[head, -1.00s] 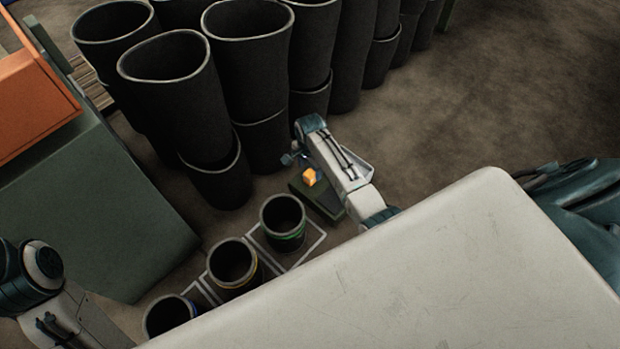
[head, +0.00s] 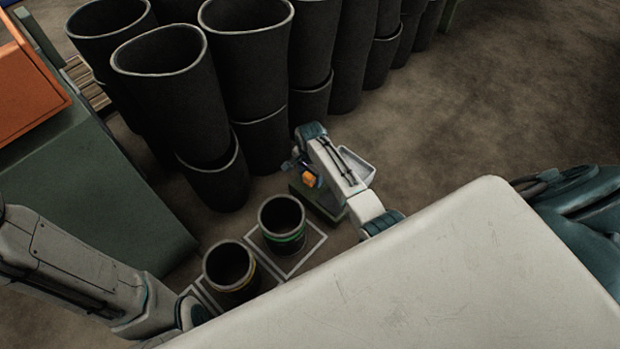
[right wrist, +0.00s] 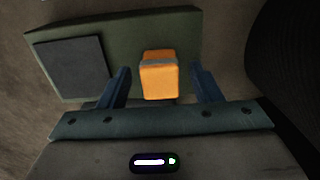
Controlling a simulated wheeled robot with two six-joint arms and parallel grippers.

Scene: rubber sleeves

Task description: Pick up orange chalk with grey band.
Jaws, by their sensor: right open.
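The orange chalk (right wrist: 159,80) with a grey band across it shows in the right wrist view. It sits over a green block-like stand (right wrist: 130,40) with a dark square panel. My right gripper (right wrist: 160,86) is open, one blue finger on each side of the chalk, with a gap on both sides. In the head view the chalk (head: 309,180) shows as a small orange patch beside my right wrist, which partly hides the stand (head: 318,203). My left arm comes in at the lower left, and its gripper is not clearly visible there.
Tall black rubber sleeves (head: 165,95) stand stacked behind. Two dark cups, one with a green band (head: 284,240) and one with a yellow band (head: 233,286), stand on white-outlined squares. A green cabinet (head: 90,190) with an orange box (head: 28,85) is at left.

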